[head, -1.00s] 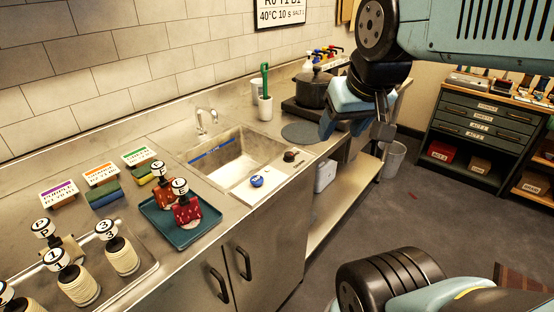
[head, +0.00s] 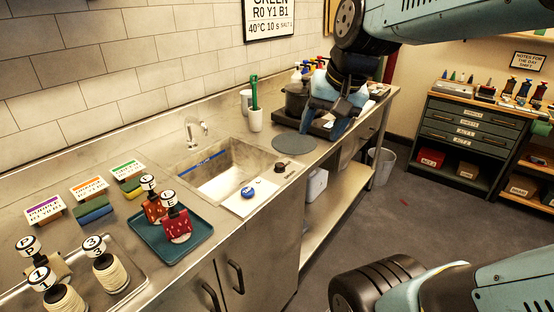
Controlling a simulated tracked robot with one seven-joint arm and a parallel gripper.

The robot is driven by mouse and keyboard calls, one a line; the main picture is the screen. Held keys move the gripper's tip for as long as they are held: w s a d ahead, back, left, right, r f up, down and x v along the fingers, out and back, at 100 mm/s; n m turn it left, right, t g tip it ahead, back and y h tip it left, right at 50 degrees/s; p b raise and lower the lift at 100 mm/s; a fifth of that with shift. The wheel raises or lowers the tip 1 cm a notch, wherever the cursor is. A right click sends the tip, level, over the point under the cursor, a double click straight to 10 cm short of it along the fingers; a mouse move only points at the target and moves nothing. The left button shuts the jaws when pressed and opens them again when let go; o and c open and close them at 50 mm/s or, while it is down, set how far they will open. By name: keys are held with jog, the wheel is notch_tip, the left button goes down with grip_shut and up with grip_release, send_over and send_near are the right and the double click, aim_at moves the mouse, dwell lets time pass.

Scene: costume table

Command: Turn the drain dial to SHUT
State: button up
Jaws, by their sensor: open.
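Two round knobs sit on the pale panel at the sink's front right corner. One is a blue-topped knob (head: 248,192), and the other is a dark knob with a reddish top (head: 280,167). Their markings are too small to read, so I cannot tell which is the drain dial or its setting. The sink (head: 222,178) is an empty steel basin with a blue line on its back wall. My gripper (head: 322,124) hangs open and empty, fingers down, right of and beyond the knobs, in front of the dark pot.
A grey round mat (head: 294,144) lies between the sink and my gripper. A white cup with a green-handled tool (head: 255,117) and a faucet (head: 196,131) stand behind. A teal tray (head: 171,234) holds two red stamp-like items at left.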

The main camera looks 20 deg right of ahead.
jog(key=w+d+f+m+g+y, duration=0.2)
jog(key=w+f+m, duration=0.1)
jog(key=w+m, duration=0.65)
jog(key=m+g+y, duration=0.1)
jog(key=m+g, duration=0.1)
jog(key=m, duration=0.5)
send_near(280, 164)
jog(key=x, duration=0.8)
jog(key=shift+f, duration=0.25)
jog(key=shift+c, duration=0.4)
jog(key=c, duration=1)
jog(key=shift+o, duration=0.2)
